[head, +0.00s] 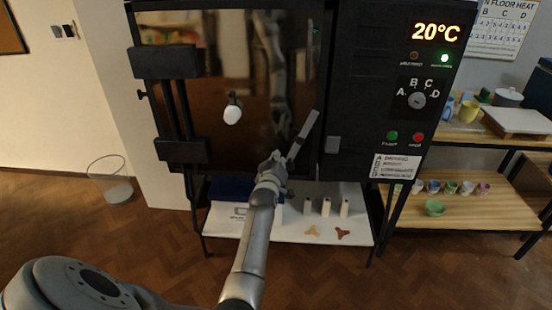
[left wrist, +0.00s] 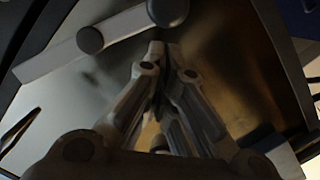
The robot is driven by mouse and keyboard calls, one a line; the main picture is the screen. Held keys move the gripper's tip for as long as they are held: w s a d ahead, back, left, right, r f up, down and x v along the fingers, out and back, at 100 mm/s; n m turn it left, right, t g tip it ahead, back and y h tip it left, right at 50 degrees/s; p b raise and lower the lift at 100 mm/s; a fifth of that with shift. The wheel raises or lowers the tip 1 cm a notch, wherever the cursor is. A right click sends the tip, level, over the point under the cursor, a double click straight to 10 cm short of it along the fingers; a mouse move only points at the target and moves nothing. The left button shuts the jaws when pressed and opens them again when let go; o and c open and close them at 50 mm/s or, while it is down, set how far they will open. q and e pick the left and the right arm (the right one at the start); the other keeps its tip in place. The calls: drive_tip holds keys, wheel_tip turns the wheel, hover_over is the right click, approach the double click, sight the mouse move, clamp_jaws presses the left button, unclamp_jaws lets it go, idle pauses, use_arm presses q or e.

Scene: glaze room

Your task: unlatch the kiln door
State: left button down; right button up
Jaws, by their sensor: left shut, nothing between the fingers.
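The kiln door (head: 215,70) is a dark, shiny panel in the middle of the head view and looks closed. A pale grey latch bar (head: 303,135) lies slanted at its lower right edge, upper end to the right. In the left wrist view the latch bar (left wrist: 55,60) crosses the upper left and carries dark round knobs. My left gripper (head: 274,160) is shut and empty, in front of the door's lower right, close to the bar's lower end. Its fingertips (left wrist: 160,48) show just below the bar; I cannot tell if they touch. My right gripper is not in view.
The kiln's control panel (head: 405,90) reads 20°C, with a green light lit. A white shelf (head: 275,226) below holds white posts and small stilts. A wooden shelf unit (head: 470,205) with cups and a green bowl (head: 434,208) stands right. A wire bin (head: 112,182) stands left.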

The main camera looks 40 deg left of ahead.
use_arm(q)
drive_tip(key=shift+w+d+f+n+t+h+b, duration=0.25)
drive_tip(key=shift+d+f+n+b, duration=0.35)
drive_tip(key=shift+n, duration=0.5)
drive_tip(key=shift+w+d+f+n+t+h+b, duration=0.15)
drive_tip(key=shift+w+d+f+n+b, duration=0.2)
drive_tip(key=shift+f+n+b, duration=0.55)
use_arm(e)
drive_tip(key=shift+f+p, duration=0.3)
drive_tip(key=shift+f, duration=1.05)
use_arm(q)
drive_tip(key=shift+r, duration=0.25)
